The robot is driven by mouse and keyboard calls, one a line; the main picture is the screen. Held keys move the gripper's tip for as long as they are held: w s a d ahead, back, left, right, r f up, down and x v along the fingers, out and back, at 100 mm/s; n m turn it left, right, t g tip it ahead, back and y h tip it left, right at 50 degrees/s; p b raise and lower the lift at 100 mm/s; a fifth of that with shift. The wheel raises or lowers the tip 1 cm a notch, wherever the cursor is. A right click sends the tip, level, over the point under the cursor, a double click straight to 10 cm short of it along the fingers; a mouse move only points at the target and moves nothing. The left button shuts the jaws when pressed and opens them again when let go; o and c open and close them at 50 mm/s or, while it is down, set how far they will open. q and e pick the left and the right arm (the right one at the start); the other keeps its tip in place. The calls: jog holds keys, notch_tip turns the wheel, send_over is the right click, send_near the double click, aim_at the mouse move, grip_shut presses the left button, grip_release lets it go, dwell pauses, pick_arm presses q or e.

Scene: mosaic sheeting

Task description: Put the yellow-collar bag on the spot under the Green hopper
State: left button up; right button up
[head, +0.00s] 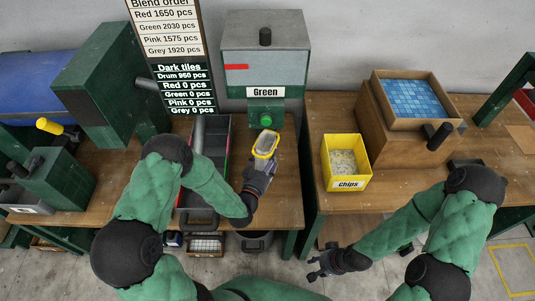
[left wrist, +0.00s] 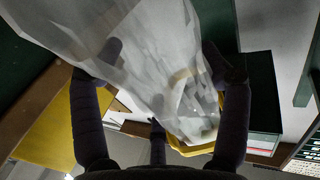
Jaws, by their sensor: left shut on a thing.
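The yellow-collar bag (head: 265,144) is in my left gripper (head: 262,168), just in front of and below the Green hopper (head: 265,75). In the left wrist view the clear, crumpled bag (left wrist: 165,60) fills the space between the dark fingers (left wrist: 160,95), with part of its yellow collar (left wrist: 192,148) low in the picture. The spot under the hopper cannot be made out. I cannot tell whether the bag touches the bench. My right gripper (head: 322,265) is empty, fingers spread, low in front of the right bench.
A dark tray (head: 215,150) lies left of the bag, partly behind my left arm. A yellow Chips bin (head: 346,162) and a wooden box with blue tiles (head: 410,98) stand on the right bench. A gap separates the benches. A board of counts (head: 170,45) stands behind.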

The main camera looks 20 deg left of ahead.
pick_arm(q)
jog(key=w+f+b, duration=0.1)
jog(key=w, duration=0.1)
jog(key=w+a+f+b, duration=0.1)
jog(key=w, duration=0.1)
jog(key=w+f+b, duration=0.1)
jog(key=w, duration=0.1)
jog(key=shift+a+f+b, duration=0.35)
jog(key=shift+a, duration=0.05)
jog(key=shift+r, duration=0.1)
jog(key=o, duration=1.7)
